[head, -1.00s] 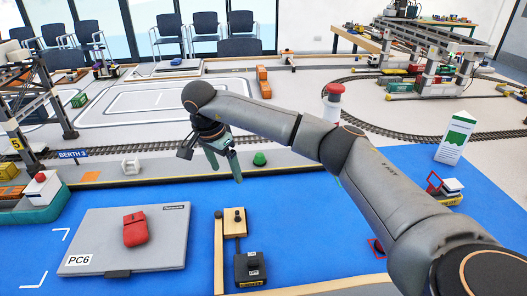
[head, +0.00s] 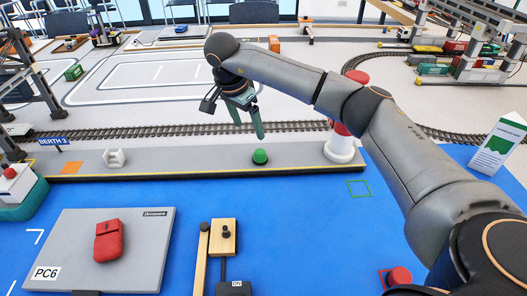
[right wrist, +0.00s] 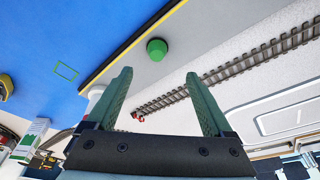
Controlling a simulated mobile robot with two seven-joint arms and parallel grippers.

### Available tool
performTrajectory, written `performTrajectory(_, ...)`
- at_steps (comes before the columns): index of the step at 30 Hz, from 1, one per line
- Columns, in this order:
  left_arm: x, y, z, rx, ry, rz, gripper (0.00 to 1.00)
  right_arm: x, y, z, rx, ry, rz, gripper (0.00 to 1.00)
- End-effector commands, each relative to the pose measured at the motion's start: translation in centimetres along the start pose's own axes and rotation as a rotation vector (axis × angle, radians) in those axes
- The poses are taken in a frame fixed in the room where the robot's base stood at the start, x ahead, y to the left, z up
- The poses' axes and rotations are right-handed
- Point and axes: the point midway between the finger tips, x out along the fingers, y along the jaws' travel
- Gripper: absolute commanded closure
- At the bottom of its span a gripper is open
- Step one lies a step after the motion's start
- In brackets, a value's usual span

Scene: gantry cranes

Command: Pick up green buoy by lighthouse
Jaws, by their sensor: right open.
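The green buoy (head: 260,156) stands on the grey quay strip (head: 205,162), just left of the red and white lighthouse (head: 341,143). My arm partly hides the lighthouse. My right gripper (head: 248,122) is open and empty, above and slightly behind the buoy, with its fingers pointing down. In the right wrist view the green buoy (right wrist: 156,49) lies beyond the two spread green fingers (right wrist: 160,95), apart from them. My left gripper is not in view.
A rail track (head: 190,131) runs behind the quay. A small white block (head: 114,158) stands on the quay to the left. A green outlined square (head: 359,188) marks the blue floor, and a grey PC6 board (head: 150,235) holds a red pouch (head: 108,240).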

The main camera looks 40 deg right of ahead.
Motion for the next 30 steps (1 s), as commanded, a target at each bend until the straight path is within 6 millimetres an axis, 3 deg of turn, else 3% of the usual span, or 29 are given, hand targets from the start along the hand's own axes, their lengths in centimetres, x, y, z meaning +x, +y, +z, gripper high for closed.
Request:
performTrajectory(9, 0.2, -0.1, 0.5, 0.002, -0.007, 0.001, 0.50, 5.4, 0.1, 0.1, 0.000, -0.002, 0.005, 0.14)
performTrajectory(17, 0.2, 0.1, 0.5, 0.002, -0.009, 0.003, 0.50, 7.6, 0.2, 0.0, 0.001, -0.001, 0.002, 0.14)
performTrajectory(25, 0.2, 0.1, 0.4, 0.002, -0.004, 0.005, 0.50, 11.4, 0.6, -0.1, 0.000, -0.001, 0.003, 0.14)
performTrajectory(30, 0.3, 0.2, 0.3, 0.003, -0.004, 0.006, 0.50, 12.4, 0.6, -0.1, 0.000, -0.001, 0.001, 0.14)
